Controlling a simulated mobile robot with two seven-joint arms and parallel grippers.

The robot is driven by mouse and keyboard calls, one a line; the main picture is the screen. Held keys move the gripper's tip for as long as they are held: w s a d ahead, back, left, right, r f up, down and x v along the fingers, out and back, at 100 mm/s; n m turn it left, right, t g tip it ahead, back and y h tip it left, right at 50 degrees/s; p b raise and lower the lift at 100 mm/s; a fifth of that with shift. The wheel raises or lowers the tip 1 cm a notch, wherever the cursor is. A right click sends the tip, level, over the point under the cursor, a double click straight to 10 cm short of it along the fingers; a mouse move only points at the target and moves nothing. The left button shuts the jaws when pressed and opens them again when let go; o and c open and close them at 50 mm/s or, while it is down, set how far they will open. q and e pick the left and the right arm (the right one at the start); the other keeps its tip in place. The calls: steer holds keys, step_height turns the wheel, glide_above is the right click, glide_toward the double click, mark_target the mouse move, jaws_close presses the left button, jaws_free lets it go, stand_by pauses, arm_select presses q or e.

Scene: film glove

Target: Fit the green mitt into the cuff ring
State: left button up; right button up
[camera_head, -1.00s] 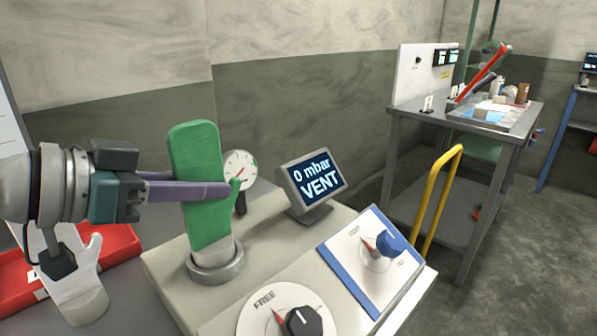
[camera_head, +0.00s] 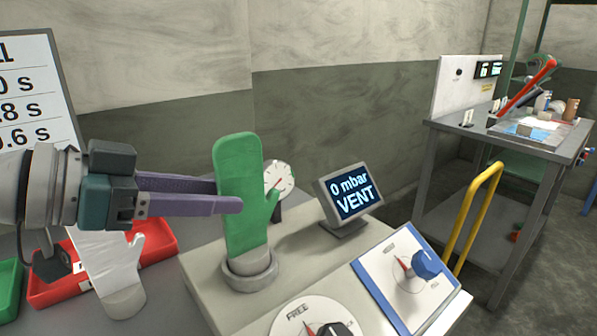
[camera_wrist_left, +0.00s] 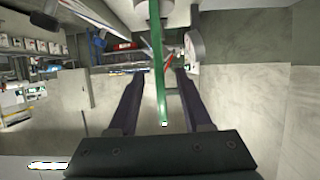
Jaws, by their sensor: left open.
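The green mitt (camera_head: 238,185) stands upright, its pale lower cuff down in the grey cuff ring (camera_head: 250,284) on the console. How deep the cuff sits inside the ring is hidden. My left gripper (camera_head: 229,197) is open, with one purple finger in front of the mitt and the other behind it. The front fingertip reaches about halfway across the mitt. In the left wrist view the mitt (camera_wrist_left: 156,50) shows edge-on between the fingers, with a gap on each side. My right gripper is not in view.
The display (camera_head: 349,195) reads "0 mbar VENT". A round gauge (camera_head: 280,177) is just behind the green mitt. Knob panels (camera_head: 405,275) fill the console front. A yellow rail (camera_head: 476,220) stands at right.

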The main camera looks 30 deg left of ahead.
arm_select(q)
steer(key=shift+p+v, duration=0.9)
steer(key=shift+v, duration=1.8)
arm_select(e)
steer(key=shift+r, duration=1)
